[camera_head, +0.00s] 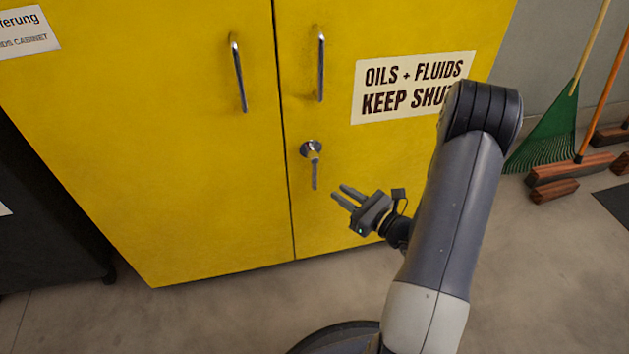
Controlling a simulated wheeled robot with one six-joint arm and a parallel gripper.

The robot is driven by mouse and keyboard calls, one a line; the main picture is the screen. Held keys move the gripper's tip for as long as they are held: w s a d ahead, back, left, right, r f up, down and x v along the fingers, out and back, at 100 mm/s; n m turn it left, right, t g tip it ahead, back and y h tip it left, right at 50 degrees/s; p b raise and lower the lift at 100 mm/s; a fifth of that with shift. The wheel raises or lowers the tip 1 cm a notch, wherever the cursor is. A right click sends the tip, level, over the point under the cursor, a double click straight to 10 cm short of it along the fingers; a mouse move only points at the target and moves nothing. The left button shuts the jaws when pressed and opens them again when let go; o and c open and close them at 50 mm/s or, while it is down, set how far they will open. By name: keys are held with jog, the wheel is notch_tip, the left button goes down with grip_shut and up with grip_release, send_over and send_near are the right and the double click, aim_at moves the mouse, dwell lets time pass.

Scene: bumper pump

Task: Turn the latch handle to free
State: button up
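The latch handle (313,172) is a small metal lever on a round silver base on the right door of the yellow cabinet (200,150). The lever hangs straight down. My gripper (343,194) is to the right of and a little below the lever, apart from it. Its two grey fingers point left towards the door, with a gap between them and nothing held. Both cabinet doors look closed.
Two upright chrome pulls, the left one (238,75) and the right one (321,66), flank the door seam. A sign (411,86) is on the right door. A green rake (546,132) and brooms (571,169) lean at the right. Concrete floor (230,315) lies in front.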

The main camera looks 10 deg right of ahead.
aim_at(315, 190)
jog(key=b+x, duration=0.1)
jog(key=x, duration=0.9)
jog(key=shift+s+a+r+b, duration=0.1)
jog(key=shift+b, duration=0.2)
jog(key=shift+c, duration=0.4)
grip_shut()
